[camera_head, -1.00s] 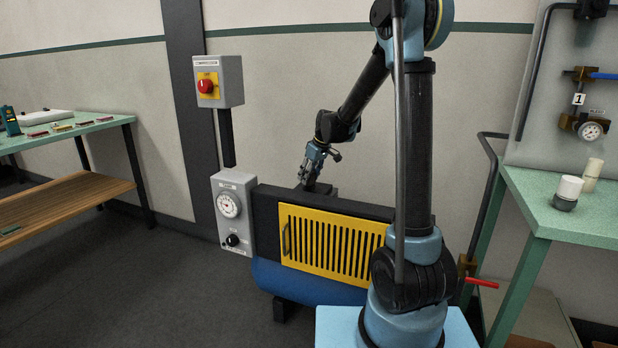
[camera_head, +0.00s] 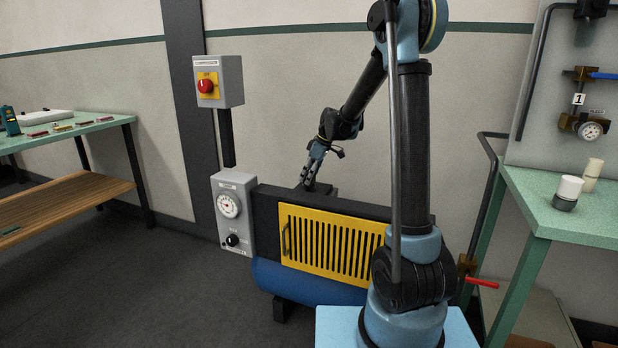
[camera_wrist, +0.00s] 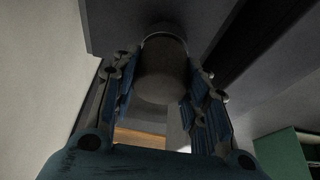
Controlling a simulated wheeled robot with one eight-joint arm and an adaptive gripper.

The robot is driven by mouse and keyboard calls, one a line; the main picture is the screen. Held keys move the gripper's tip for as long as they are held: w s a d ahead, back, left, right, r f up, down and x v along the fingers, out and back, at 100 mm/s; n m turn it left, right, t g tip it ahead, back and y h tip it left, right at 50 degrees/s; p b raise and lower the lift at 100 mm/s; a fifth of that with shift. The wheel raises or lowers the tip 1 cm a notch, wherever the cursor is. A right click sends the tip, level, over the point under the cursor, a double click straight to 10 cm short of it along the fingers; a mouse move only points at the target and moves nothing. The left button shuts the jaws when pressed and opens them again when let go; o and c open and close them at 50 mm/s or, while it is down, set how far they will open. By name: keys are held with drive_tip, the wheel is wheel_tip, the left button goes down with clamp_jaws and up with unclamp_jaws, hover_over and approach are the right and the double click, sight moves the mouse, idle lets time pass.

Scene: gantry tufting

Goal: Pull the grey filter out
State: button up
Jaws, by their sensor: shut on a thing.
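The grey filter (camera_wrist: 163,72) shows in the wrist view as a dull grey cylinder with a rounded near end. Its far end meets a dark surface at a paler ring. My gripper (camera_wrist: 164,88) has one finger on each side of it and is shut on it. In the head view my gripper (camera_head: 307,180) is just behind the top edge of the dark compressor housing (camera_head: 262,215), near its left part. The filter cannot be made out there, as the housing and fingers hide it.
The housing's front has a yellow slotted panel (camera_head: 330,243). A grey gauge box (camera_head: 232,212) stands at its left, below a box with a red button (camera_head: 205,86). A green table (camera_head: 585,225) with two pale cylinders is at the right. The floor at the left is clear.

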drive_tip(key=shift+n+g, duration=0.6)
drive_tip(key=shift+n, duration=1)
drive_tip(key=shift+n+g, duration=0.4)
drive_tip(key=shift+n, duration=0.5)
drive_tip(key=shift+n+g, duration=0.3)
drive_tip(key=shift+n, duration=0.4)
drive_tip(key=shift+n+g, duration=0.4)
drive_tip(key=shift+n, duration=0.7)
